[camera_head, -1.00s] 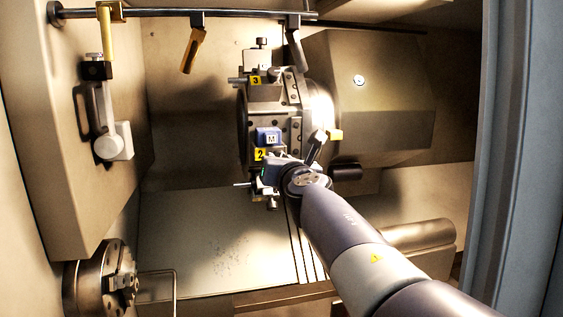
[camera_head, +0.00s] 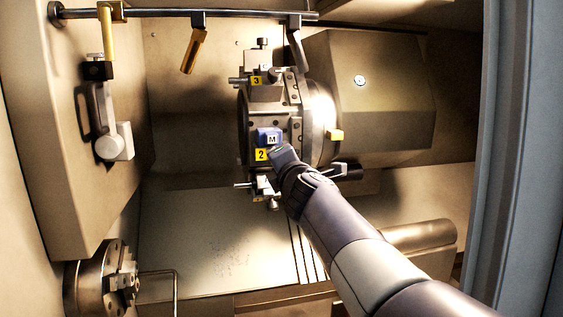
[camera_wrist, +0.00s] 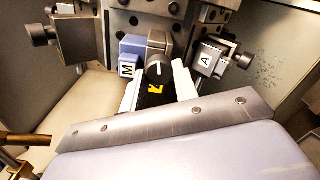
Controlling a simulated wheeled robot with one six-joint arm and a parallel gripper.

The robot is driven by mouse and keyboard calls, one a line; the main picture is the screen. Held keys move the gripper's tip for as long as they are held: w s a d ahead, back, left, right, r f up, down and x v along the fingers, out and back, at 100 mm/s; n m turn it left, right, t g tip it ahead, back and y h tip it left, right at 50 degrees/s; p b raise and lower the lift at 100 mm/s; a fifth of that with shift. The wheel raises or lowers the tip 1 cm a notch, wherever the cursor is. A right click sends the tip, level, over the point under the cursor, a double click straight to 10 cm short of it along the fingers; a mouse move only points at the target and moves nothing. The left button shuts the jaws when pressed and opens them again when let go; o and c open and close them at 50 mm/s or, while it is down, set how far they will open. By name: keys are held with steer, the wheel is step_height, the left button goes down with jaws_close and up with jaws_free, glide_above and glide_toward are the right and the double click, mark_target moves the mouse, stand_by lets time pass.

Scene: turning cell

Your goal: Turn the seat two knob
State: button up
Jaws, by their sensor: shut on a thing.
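The seat two knob (camera_wrist: 158,68) is dark grey with a white pointer line, upright in the wrist view, between the blue M block (camera_wrist: 130,64) and the pale A block (camera_wrist: 207,60). My gripper (camera_wrist: 160,80) is shut on the knob, a white finger on each side. A yellow "2" label (camera_wrist: 156,88) shows between the fingers. In the head view the M block (camera_head: 269,137) and "2" label (camera_head: 261,155) sit on the turret, beside my gripper (camera_head: 278,150).
The seat with the yellow "3" label (camera_head: 256,81) sits above on the turret. Metal tool holders (camera_head: 262,188) stick out just below my gripper. A rail (camera_head: 190,13) with hanging hooks crosses the top, and a chuck (camera_head: 100,280) stands at lower left.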

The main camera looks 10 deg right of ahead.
steer(key=shift+m, duration=1.2)
steer(key=o, duration=1)
steer(key=shift+c, duration=0.2)
steer(key=shift+s, duration=0.1)
steer(key=s+p, duration=0.1)
steer(key=s, duration=0.9)
steer(key=shift+s+p, duration=0.3)
steer(key=shift+p, duration=0.05)
steer(key=shift+w, duration=0.15)
